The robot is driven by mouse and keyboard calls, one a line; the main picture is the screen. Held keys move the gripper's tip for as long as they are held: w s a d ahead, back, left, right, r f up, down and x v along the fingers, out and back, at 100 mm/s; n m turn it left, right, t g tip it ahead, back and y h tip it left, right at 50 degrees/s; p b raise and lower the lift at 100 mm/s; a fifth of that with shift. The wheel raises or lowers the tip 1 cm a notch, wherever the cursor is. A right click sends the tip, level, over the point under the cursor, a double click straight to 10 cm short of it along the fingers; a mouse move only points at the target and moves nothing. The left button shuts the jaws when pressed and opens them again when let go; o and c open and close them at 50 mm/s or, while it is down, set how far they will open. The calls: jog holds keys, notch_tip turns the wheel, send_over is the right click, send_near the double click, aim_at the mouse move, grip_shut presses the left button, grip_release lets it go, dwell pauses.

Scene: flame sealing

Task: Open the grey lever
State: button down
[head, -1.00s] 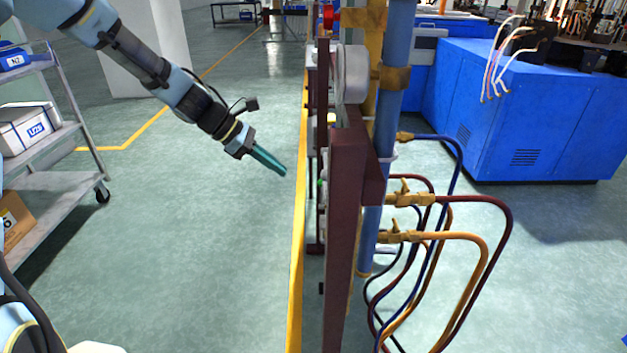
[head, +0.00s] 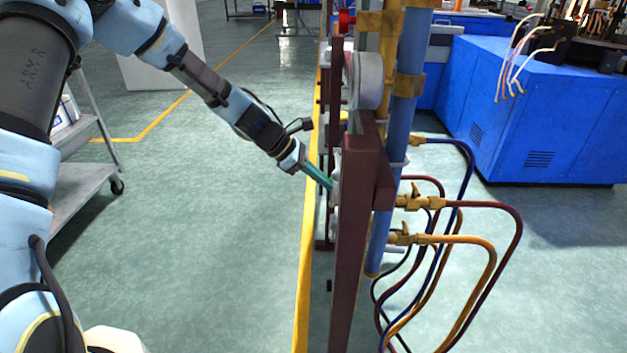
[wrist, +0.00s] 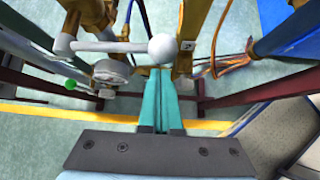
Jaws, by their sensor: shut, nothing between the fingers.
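In the wrist view a light grey lever (wrist: 110,46) runs sideways and ends in a round grey knob (wrist: 163,47). My gripper (wrist: 164,70) has its two teal fingers together with nothing between them. The fingertips are just below the round knob in that view; I cannot tell whether they touch it. In the head view my gripper (head: 331,186) points down and right at the left side of the dark red frame (head: 349,240). The frame and pipes hide most of the lever there.
Blue pipe (head: 406,60) and brass valves with looping hoses (head: 490,270) are right of the frame. A small green knob (wrist: 69,84) is left of my fingers. A blue machine (head: 540,110) stands at the right.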

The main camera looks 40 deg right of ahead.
jog(key=shift+s+d+r, duration=0.15)
jog(key=shift+r, duration=0.25)
jog(key=shift+r+p, duration=0.4)
jog(key=shift+p, duration=0.6)
